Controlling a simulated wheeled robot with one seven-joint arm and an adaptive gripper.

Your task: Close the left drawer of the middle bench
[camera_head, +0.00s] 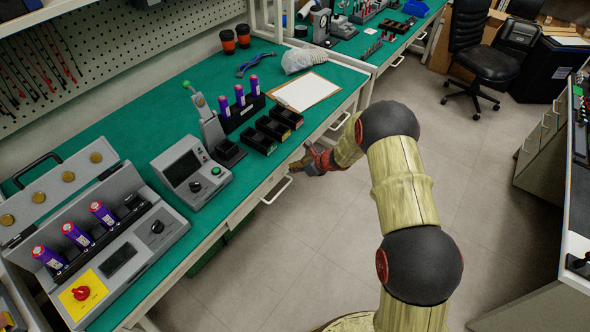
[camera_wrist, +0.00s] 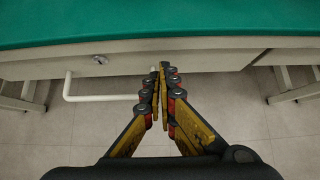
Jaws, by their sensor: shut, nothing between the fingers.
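The bench with the green top (camera_head: 150,118) has a pale drawer (camera_head: 262,193) at its front edge, with a white bar handle (camera_head: 277,190). In the wrist view the drawer front (camera_wrist: 210,62) lies across the picture under the green top, with a round lock (camera_wrist: 100,59) and its handle (camera_wrist: 98,97) left of my fingers. The drawer looks nearly flush with the bench; I cannot tell whether a small gap remains. My gripper (camera_head: 297,165) is shut and empty, its fingertips (camera_wrist: 160,68) at the drawer front, right of the handle. Contact is unclear.
A second handle (camera_head: 340,121) is farther right on the bench. A grey tester (camera_head: 189,172), black bins (camera_head: 272,128) and a clipboard (camera_head: 300,91) stand on top. An office chair (camera_head: 484,62) is at the back. The floor (camera_head: 280,270) before the bench is clear.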

